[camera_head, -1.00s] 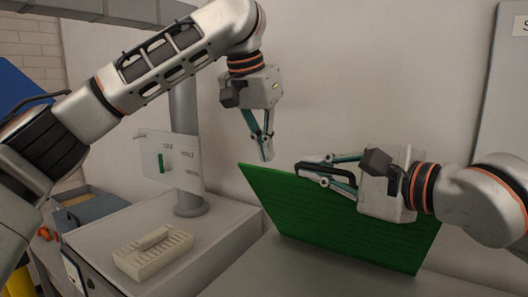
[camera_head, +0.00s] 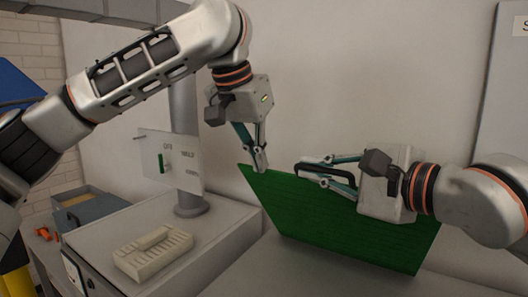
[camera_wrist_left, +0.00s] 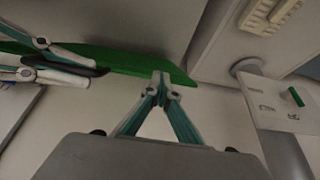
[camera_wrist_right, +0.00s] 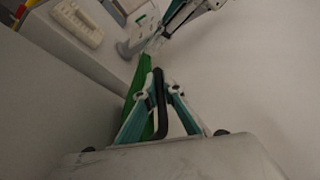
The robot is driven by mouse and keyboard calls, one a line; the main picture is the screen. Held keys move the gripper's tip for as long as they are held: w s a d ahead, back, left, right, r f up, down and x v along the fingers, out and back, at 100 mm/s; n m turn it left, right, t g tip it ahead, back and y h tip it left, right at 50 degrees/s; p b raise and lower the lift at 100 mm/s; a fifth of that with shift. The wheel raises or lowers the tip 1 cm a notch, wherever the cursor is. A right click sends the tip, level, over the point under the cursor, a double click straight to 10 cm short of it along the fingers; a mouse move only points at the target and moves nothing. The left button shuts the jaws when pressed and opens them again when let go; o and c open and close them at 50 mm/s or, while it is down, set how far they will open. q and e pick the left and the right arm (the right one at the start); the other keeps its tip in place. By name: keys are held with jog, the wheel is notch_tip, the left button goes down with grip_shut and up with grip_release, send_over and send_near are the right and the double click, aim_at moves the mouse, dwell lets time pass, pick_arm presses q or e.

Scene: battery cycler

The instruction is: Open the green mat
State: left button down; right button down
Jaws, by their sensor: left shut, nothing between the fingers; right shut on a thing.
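The green mat (camera_head: 345,222) is a flat green panel, tilted up over the grey surface near the wall. A black handle (camera_head: 327,169) sits at its upper edge. My right gripper (camera_head: 303,173) is shut on the black handle, which also shows between its fingers in the right wrist view (camera_wrist_right: 160,100). My left gripper (camera_head: 260,170) is shut and empty, its fingertips pointing down at the mat's upper left corner. In the left wrist view its tips (camera_wrist_left: 161,78) are at the green edge (camera_wrist_left: 135,65); I cannot tell whether they touch it.
A beige slotted tray (camera_head: 153,253) lies on the grey cabinet at left. A pole with a clear sign panel (camera_head: 172,162) stands behind it. A blue-grey open box (camera_head: 88,208) is further left. The wall is close behind the mat.

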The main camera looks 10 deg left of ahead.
jog(key=shift+r, duration=0.25)
jog(key=c, duration=2.4)
grip_release()
jog(key=shift+c, duration=0.2)
jog(key=shift+f, duration=0.1)
